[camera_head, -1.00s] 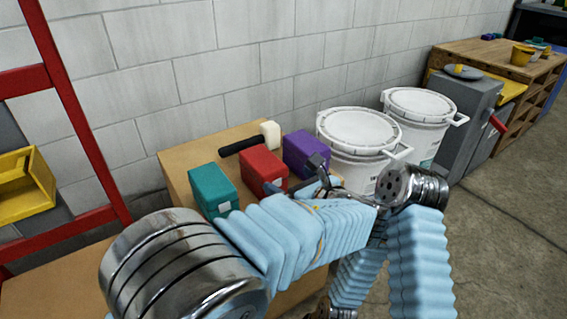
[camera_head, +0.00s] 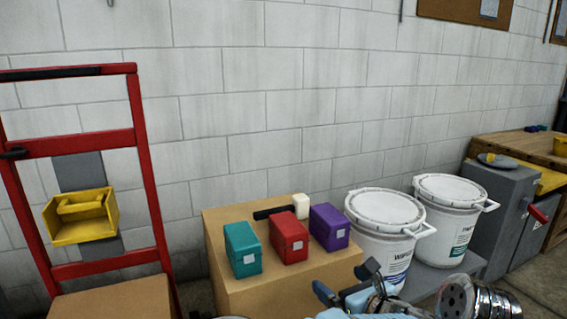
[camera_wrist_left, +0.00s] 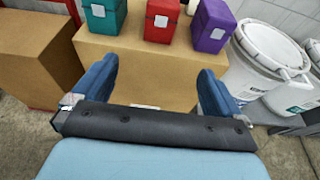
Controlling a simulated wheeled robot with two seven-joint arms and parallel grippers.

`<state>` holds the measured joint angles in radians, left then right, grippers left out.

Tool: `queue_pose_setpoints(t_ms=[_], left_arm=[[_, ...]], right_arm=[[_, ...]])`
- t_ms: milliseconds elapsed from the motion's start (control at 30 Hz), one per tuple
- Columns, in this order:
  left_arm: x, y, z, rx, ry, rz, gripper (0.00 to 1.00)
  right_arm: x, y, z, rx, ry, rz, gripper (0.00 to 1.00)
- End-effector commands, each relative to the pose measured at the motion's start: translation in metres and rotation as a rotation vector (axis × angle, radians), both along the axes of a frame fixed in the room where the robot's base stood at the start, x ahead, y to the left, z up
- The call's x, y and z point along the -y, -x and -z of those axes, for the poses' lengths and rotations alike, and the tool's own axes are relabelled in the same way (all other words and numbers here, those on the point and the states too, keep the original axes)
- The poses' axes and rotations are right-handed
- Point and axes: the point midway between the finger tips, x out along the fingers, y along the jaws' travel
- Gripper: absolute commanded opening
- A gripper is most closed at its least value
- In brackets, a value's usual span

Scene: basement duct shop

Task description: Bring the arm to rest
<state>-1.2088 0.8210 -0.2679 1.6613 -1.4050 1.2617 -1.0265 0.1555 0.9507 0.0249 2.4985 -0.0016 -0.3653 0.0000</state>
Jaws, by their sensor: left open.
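My left gripper (camera_head: 348,281) is at the bottom of the head view, in front of the cardboard box's right front corner. In the left wrist view its two blue fingers (camera_wrist_left: 155,85) stand wide apart with nothing between them. The front face of a cardboard box (camera_wrist_left: 150,68) shows beyond the fingers. Most of my left arm is below the head view's edge. My right gripper is not in view.
White buckets (camera_head: 385,208) stand to the right. A red hand truck (camera_head: 140,150) is at left.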

Motion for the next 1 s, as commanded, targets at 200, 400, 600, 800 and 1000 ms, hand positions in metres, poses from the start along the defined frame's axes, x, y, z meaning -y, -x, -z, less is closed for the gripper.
queue_pose_setpoints(t_ms=[200, 400, 600, 800, 1000], left_arm=[[-0.014, -0.006, 0.03, -0.072, 0.047, -0.029, 1.0], [-0.032, -0.011, 0.068, -0.162, 0.117, -0.073, 1.0], [-0.063, -0.009, 0.132, -0.31, 0.249, -0.17, 1.0], [-0.11, 0.016, 0.226, -0.522, 0.508, -0.397, 1.0], [-0.167, 0.11, 0.351, -0.732, 1.122, -1.103, 1.0]], right_arm=[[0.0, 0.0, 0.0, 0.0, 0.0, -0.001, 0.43], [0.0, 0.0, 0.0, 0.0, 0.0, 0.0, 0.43], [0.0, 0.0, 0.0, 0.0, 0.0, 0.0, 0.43], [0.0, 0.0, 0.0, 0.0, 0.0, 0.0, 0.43], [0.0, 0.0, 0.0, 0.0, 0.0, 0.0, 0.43]])
